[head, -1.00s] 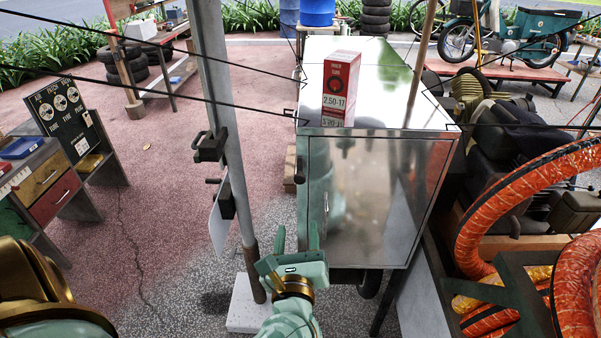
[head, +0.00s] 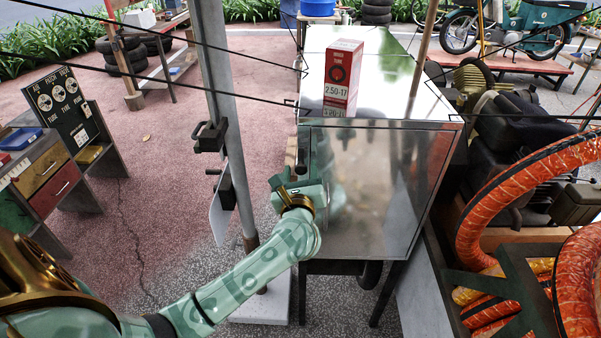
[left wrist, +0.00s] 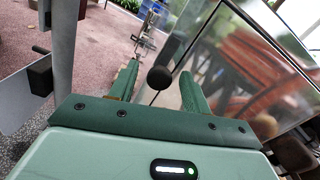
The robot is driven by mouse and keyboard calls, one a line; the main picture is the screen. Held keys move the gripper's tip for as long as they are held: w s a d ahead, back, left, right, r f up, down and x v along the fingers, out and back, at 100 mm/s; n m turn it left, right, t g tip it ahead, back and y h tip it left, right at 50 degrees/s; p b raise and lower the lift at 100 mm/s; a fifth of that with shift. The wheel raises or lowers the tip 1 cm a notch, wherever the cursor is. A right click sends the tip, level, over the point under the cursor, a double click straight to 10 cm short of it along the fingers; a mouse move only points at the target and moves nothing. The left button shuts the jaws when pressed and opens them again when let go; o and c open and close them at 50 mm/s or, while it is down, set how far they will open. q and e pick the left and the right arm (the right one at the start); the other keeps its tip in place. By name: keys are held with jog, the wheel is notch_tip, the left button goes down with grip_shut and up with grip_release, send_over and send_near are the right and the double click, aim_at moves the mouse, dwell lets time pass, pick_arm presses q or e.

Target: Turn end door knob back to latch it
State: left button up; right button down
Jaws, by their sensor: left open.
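The metal cart's end door (head: 375,190) is a shiny, reflective panel facing me, and it looks flush with the cart's end. The knob (left wrist: 159,78) is a dark round ball in the left wrist view, near the edge of the shiny panel. My left gripper (head: 301,163) is at the door's left edge in the head view. It is open, and in the left wrist view its two green fingers (left wrist: 160,82) stand on either side of the knob, with gaps showing. The knob is hard to make out in the head view. My right gripper is not in view.
A grey post (head: 228,130) stands just left of the cart, with dark brackets. A red and white tube box (head: 342,78) sits on the cart top (head: 390,80). Orange wrapped hoops (head: 480,200) and an engine crowd the right. Dark cables cross above.

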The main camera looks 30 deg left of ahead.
pick_arm(q)
jog(key=c, duration=1)
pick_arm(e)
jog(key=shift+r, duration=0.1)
pick_arm(q)
jog(key=m+p, duration=0.3)
jog(key=m, duration=0.1)
jog(key=shift+d+r+p, duration=0.1)
jog(key=shift+r+p, duration=0.05)
jog(key=shift+p, duration=0.15)
jog(key=m+p, duration=0.4)
jog(key=m, duration=0.1)
jog(key=m+p, duration=0.3)
jog(key=m, duration=0.2)
jog(key=shift+d, duration=0.1)
jog(key=shift+f+m+p, duration=0.2)
jog(key=shift+m+p, duration=0.5)
jog(key=shift+m, duration=0.3)
jog(key=shift+f+m+p, duration=0.15)
jog(key=shift+m+p, duration=0.5)
jog(key=shift+m, duration=0.35)
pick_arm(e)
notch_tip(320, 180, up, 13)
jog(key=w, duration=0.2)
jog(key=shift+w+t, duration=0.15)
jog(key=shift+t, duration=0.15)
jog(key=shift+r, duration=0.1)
